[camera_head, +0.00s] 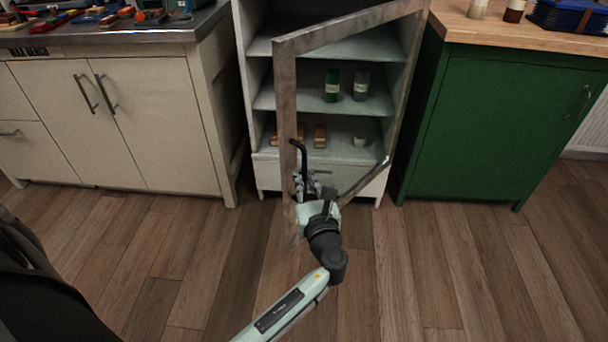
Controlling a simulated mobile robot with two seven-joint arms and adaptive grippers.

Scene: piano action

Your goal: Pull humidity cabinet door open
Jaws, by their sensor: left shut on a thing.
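The humidity cabinet (262,165) is a pale cabinet with shelves in the middle of the head view. Its framed door (287,110) stands ajar, swung out toward me, with its hinge side at the right. A dark bar handle (303,158) sits on the door's left upright. My left gripper (306,185) is shut on the lower part of this handle. The exact finger contact is small and partly hidden by the gripper body. My right gripper does not show.
Inside the cabinet stand a green jar (332,86), a grey jar (361,85) and small brown items (320,136). A cream cupboard (140,120) flanks it at left, a green cupboard (500,125) at right. The wooden floor (440,270) in front is clear.

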